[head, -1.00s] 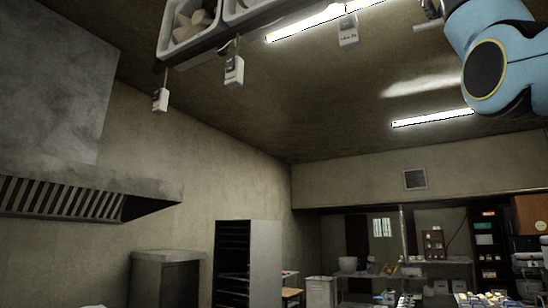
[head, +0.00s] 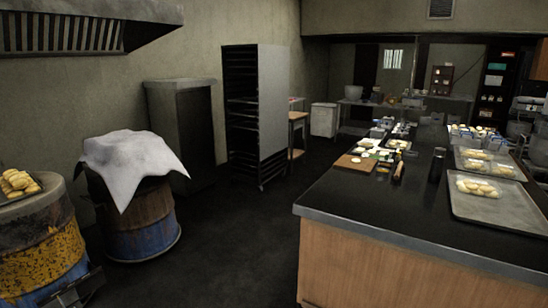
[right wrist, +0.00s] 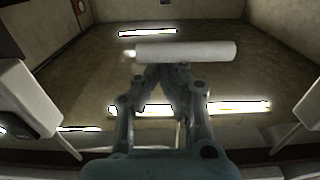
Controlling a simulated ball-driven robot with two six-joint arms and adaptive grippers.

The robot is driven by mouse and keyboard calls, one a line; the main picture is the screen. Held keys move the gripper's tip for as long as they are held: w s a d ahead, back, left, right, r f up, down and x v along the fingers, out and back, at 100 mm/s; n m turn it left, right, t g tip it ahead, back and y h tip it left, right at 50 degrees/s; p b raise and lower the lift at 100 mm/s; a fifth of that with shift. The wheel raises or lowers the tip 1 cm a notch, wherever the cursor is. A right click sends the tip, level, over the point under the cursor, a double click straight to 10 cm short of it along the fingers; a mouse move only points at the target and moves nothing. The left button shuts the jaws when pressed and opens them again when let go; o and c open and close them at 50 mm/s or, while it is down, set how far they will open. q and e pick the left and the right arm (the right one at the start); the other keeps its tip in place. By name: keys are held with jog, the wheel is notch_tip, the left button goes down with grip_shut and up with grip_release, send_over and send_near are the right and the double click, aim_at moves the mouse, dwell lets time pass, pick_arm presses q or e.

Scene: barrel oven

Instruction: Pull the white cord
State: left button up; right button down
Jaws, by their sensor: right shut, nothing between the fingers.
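A white cylindrical bar (right wrist: 190,51) lies crosswise just past my right fingertips in the right wrist view. It may be the pull of the white cord; I cannot make out a cord line. My right gripper (right wrist: 165,72) is shut and empty, its fingertips close to the bar's underside in the picture. I cannot tell whether they touch it. My left gripper shows in neither view. No cord and no gripper show in the head view.
The head view shows a cloth-covered barrel (head: 140,225), a barrel with bread (head: 38,250), a rack (head: 272,110) and a long counter (head: 340,205). Dark floor lies between.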

jog(key=shift+f, duration=0.15)
dwell(0.5)
jog(key=shift+f+b, duration=1)
jog(key=shift+r+p, duration=1.1)
jog(key=shift+r, duration=1.5)
jog(key=b+v, duration=0.4)
jog(key=v, duration=0.5)
